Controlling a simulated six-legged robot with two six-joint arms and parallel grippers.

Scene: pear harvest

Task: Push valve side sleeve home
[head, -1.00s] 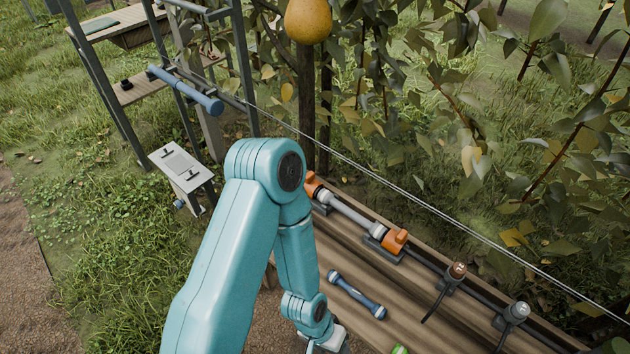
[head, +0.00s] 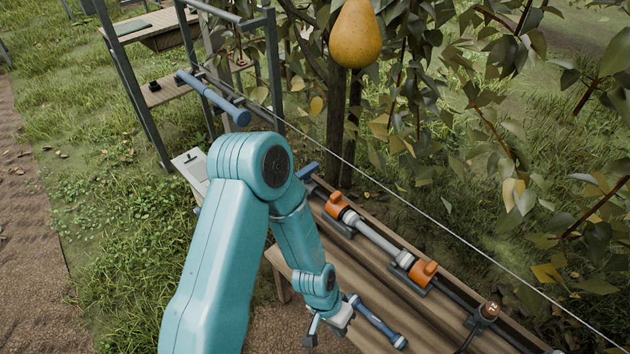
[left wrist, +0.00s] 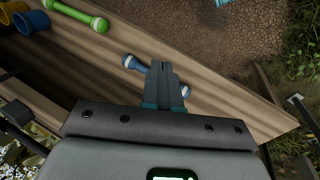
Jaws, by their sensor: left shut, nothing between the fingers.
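A grey pipe piece (head: 376,236) lies in line along the wooden bench between two orange valves, one at the far end (head: 338,204) and one nearer (head: 424,271). A pale sleeve (head: 351,217) sits beside the far valve and another pale sleeve (head: 404,260) beside the nearer one. I cannot tell whether either is fully seated. My left gripper (head: 328,326) is low over the bench, apart from the pipe line. Its fingers (left wrist: 164,82) are shut and empty in the left wrist view, overlapping a blue-ended bar (head: 376,322); contact is unclear. My right gripper is out of view.
A dark pipe with a brown-capped fitting (head: 488,311) continues right. A taut wire runs above the bench. A pear (head: 355,35) hangs above. The left wrist view shows a green bar (left wrist: 75,14) and a blue cup (left wrist: 36,22) on the bench.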

